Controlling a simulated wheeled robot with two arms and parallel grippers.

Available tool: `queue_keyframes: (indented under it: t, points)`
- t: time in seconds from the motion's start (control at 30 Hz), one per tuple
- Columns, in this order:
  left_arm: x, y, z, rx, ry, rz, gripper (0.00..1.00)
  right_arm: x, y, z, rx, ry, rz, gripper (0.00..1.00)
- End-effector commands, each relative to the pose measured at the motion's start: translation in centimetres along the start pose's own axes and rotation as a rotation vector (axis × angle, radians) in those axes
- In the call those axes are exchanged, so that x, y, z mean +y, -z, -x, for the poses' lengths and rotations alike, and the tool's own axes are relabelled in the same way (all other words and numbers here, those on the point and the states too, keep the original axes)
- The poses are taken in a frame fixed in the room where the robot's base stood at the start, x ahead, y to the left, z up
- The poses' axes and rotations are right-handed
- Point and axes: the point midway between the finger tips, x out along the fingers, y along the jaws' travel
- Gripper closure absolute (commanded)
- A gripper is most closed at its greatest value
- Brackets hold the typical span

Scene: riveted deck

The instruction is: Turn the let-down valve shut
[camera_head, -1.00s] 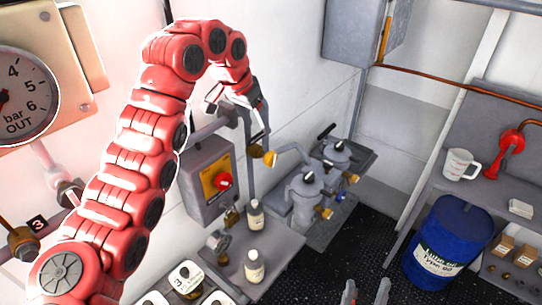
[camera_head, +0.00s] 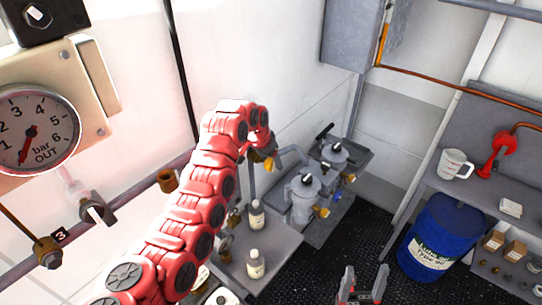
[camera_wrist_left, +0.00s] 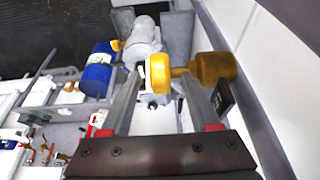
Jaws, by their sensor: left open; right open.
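A yellow-brass valve with a round knob (camera_wrist_left: 161,76) and a thicker brass body (camera_wrist_left: 214,68) shows in the left wrist view; no label confirms it as the let-down valve. The knob appears between the fingertips of my left gripper (camera_wrist_left: 160,82), which is open; I cannot tell whether they touch it. The body lies behind the right-hand finger. In the head view a brass fitting (camera_head: 270,163) shows just beyond my left arm's end, and the arm hides most of the left gripper. My right gripper (camera_head: 363,275) is open and empty at the bottom, over the dark deck.
A pressure gauge (camera_head: 35,130) marked OUT hangs at the left. Two grey canisters (camera_head: 300,200) stand behind two small bottles (camera_head: 256,264) on a grey shelf. A blue drum (camera_head: 440,235) stands right, beside a bench with a white jug (camera_head: 455,164). The dark deck between is clear.

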Motion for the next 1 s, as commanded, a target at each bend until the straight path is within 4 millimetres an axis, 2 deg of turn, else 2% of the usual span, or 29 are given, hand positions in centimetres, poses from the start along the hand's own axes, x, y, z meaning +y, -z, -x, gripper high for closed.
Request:
queue_keyframes:
  t: [0.37, 0.7, 0.73, 1.0]
  points:
    - [0.05, -0.10, -0.72, -0.002, -0.001, 0.000, 0.38, 0.02, 0.05, -0.28, 0.000, 0.000, 0.000, 0.38]
    - [0.04, -0.10, -0.70, -0.001, -0.001, 0.000, 0.97, 0.02, 0.05, -0.29, 0.000, 0.000, 0.000, 0.38]
    - [0.04, -0.10, -0.70, -0.002, -0.001, 0.001, 1.00, 0.02, 0.05, -0.29, 0.000, 0.000, 0.000, 0.38]
    - [0.08, -0.09, -0.92, -0.012, 0.001, -0.005, 1.00, 0.00, -0.01, 0.05, 0.000, 0.000, 0.000, 0.38]
